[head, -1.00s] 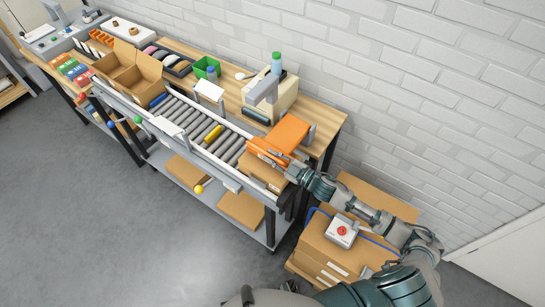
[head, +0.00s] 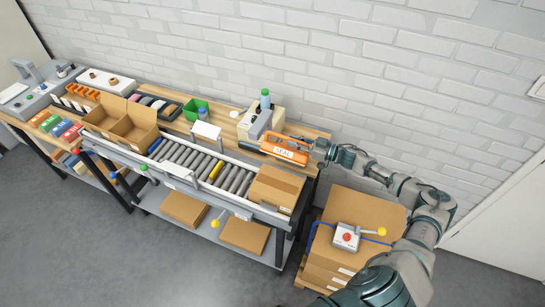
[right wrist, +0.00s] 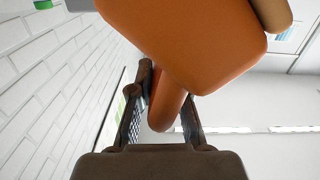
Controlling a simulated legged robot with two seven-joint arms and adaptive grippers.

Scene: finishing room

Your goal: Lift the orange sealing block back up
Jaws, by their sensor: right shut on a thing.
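The orange sealing block (head: 284,151) is at the right end of the workbench in the head view. It stands tilted up behind the carton (head: 276,188), with its "SEAL" label facing out. My right gripper (head: 308,148) is at the block's right end, shut on it. In the right wrist view, the two fingers (right wrist: 163,122) are on either side of a rounded orange handle (right wrist: 165,105), under the block's broad orange body (right wrist: 185,40). The block's link to the bench is hidden. My left gripper is not in view.
The roller conveyor (head: 190,165) runs left from the carton. A beige machine with a green-capped bottle (head: 265,99) stands behind the block. A red-button box (head: 346,236) sits on cartons at the right. An open box (head: 120,125) stands at the left.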

